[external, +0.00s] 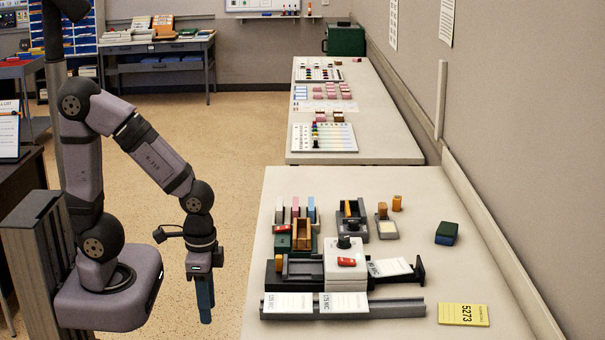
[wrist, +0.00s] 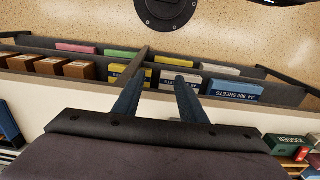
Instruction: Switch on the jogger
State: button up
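On the near table, a pale boxy unit (external: 345,285) has a red rocker switch (external: 346,262) and a black knob (external: 344,242) on top. It looks like the jogger, but I can read no name on it. A dark tray section joins it on its left, and a dark slide is on its right. My gripper (external: 206,318) hangs pointing down left of the table, well apart from the unit. In the wrist view my gripper (wrist: 160,84) has its two blue fingers apart, with nothing clearly held. The unit is not recognisable in the wrist view.
A grey rail (external: 395,308) with white cards lies along the table's front. A yellow 5273 card (external: 463,314), a green-blue block (external: 447,233) and small stamps stand nearby. The wrist view shows a dark rack (wrist: 30,82) of paper packs. The table's right side is mostly clear.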

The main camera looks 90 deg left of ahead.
jog(key=shift+a, duration=0.2)
grip_shut()
jog(key=s+a+f+n+g+b, duration=0.1)
jog(key=a+f+n, duration=0.15)
jog(key=a, duration=0.35)
jog(key=s+a+f+n, duration=0.2)
jog(key=a+n, duration=0.2)
jog(key=a, duration=0.1)
jog(key=w+a+r+n+t+b, duration=0.1)
jog(key=w+a+r+n, duration=0.15)
jog(key=a, duration=0.85)
jog(key=w+a+r+n+t, duration=0.15)
jog(key=w+a, duration=0.25)
jog(key=a, duration=0.8)
jog(key=w+a+r+m+t+y, duration=0.1)
jog(key=w+a+r+m+t, duration=0.1)
jog(key=w+a+r, duration=0.45)
notch_tip(320, 180, up, 9)
jog(key=w+m+h, duration=0.1)
jog(key=m, duration=0.7)
jog(key=shift+d+t, duration=0.35)
jog(key=shift+d, duration=0.05)
jog(key=shift+w+m, duration=0.1)
jog(key=shift+m, duration=0.15)
